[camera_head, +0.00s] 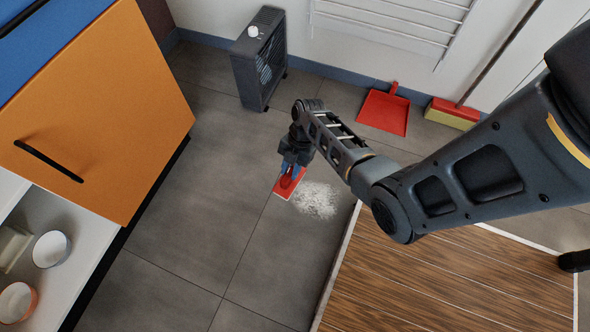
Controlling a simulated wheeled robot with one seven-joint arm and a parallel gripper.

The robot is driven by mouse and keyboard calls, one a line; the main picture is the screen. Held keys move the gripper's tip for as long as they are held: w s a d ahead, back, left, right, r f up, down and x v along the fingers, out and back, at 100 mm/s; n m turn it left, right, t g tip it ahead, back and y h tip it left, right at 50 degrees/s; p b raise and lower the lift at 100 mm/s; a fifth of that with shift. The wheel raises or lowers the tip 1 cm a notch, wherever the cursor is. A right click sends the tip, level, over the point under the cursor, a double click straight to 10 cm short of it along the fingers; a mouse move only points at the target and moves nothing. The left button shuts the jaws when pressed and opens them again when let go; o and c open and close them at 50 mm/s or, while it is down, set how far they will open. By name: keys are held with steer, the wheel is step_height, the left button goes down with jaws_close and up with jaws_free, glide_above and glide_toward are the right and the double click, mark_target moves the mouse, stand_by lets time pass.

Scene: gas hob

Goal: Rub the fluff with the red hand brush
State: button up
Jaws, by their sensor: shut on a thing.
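The red hand brush (283,190) is held down at the grey tiled floor, near the middle of the view. My gripper (291,170) is shut on its top and partly hides it. The fluff (316,200) is a pale, speckled patch on the floor just right of the brush. The brush's right edge is at or very near the patch's left edge. I cannot tell whether the bristles touch the floor.
A dark heater (260,62) stands by the back wall. A red dustpan (384,112) and a red and yellow broom (452,114) are at the back right. A wooden panel (450,285) lies front right. An orange cabinet (100,115) stands left. Floor left of the brush is clear.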

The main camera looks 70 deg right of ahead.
mark_target(293, 183)
steer(key=f, duration=0.1)
steer(key=s+f+b, duration=0.1)
steer(key=shift+s+d+f+n, duration=0.1)
steer(key=shift+s+f+n, duration=0.05)
steer(key=shift+f+n, duration=0.25)
step_height(293, 183, down, 5)
steer(key=b, duration=0.4)
steer(key=shift+r+b, duration=0.15)
steer(key=shift+b, duration=0.15)
